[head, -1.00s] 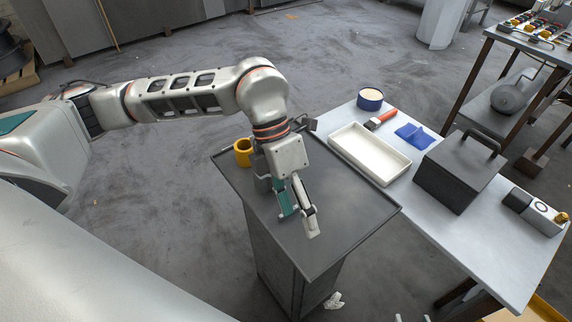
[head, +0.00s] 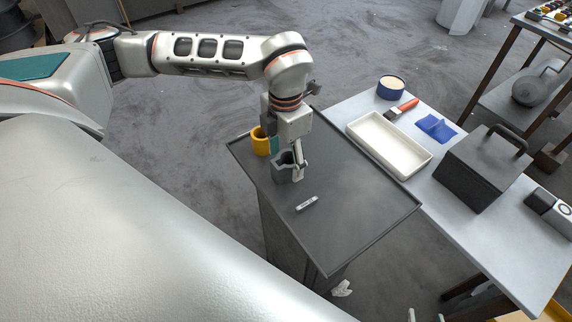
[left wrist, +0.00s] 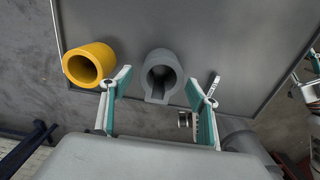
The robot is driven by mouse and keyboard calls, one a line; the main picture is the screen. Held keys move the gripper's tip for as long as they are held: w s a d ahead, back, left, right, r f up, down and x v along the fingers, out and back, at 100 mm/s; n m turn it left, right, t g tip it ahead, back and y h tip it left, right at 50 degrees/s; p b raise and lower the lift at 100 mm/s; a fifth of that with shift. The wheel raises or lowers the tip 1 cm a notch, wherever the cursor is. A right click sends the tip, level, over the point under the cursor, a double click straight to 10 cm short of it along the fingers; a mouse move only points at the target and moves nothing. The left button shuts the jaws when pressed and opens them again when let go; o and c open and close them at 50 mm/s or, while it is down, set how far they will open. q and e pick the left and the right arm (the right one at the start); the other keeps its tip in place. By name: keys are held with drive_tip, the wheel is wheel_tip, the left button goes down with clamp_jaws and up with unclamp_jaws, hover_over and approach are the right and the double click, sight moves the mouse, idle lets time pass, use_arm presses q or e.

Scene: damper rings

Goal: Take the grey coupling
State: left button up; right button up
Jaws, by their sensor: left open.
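The grey coupling (head: 283,174) stands on the dark cabinet top (head: 345,225), near its left end. In the left wrist view the coupling (left wrist: 150,59) is a thick grey ring with a slot in its wall towards me. My left gripper (head: 287,158) is open above it, pointing down, and partly hides it in the head view. In the left wrist view the fingers of the left gripper (left wrist: 160,84) spread to either side of the coupling, and I cannot tell whether they touch it. Light tips at the head view's bottom edge look like my right gripper (head: 426,315), mostly cut off.
A yellow ring (head: 260,141) stands close beside the coupling, just outside one finger. A small pale bar (head: 307,204) lies on the cabinet top. The adjoining table holds a white tray (head: 402,164), a brush (head: 405,107) and a dark box (head: 478,178). The cabinet's front right is clear.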

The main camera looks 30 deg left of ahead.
use_arm(q)
drive_tip(key=shift+f, duration=0.95)
drive_tip(key=c, duration=1.7)
drive_tip(key=shift+o, duration=0.2)
